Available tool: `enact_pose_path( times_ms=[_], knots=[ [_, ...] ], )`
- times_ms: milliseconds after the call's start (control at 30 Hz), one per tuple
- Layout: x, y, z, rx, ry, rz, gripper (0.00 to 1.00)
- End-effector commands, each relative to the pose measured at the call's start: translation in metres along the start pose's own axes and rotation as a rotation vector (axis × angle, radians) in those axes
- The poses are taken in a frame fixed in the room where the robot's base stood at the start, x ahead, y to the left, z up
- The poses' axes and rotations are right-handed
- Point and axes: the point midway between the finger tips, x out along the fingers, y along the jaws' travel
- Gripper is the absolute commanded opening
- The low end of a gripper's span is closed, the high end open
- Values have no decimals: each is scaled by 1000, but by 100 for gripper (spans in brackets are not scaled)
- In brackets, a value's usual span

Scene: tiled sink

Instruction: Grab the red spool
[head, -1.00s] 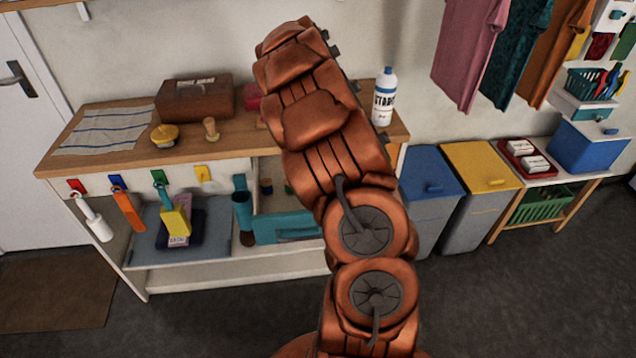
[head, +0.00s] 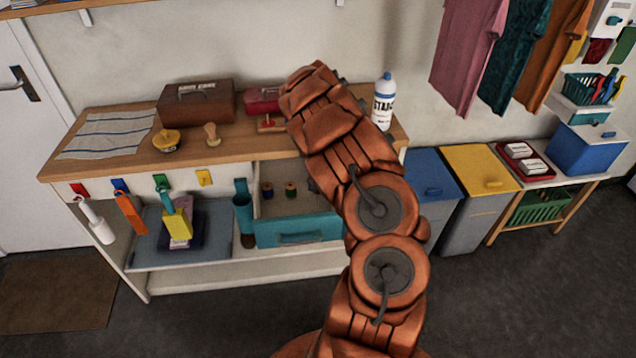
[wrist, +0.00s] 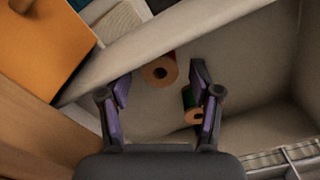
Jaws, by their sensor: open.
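In the wrist view the red spool (wrist: 168,66) lies in the drawer, its tan wooden end with a dark hole facing the camera and a little red showing behind it. My gripper (wrist: 161,84) is open above it, and the spool appears between the two fingertips, slightly beyond them. A green spool (wrist: 190,100) is close to the right finger, partly covered by it. In the head view the teal-fronted drawer (head: 300,232) is pulled out; my arm covers its right part and my gripper. I cannot make out the red spool there.
The drawer walls (wrist: 210,38) stand close around. The wooden worktop (head: 235,143) above holds a brown box (head: 196,104) and a starch bottle (head: 384,104).

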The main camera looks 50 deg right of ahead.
Motion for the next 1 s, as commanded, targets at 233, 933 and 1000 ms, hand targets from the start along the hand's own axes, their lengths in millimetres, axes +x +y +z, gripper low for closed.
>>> enact_pose_path(
  times_ms=[233,933,1000],
  knots=[
    [19,0,0,0,0,0,64],
    [20,0,0,0,0,0,15],
    [19,0,0,0,0,0,10]
  ],
)
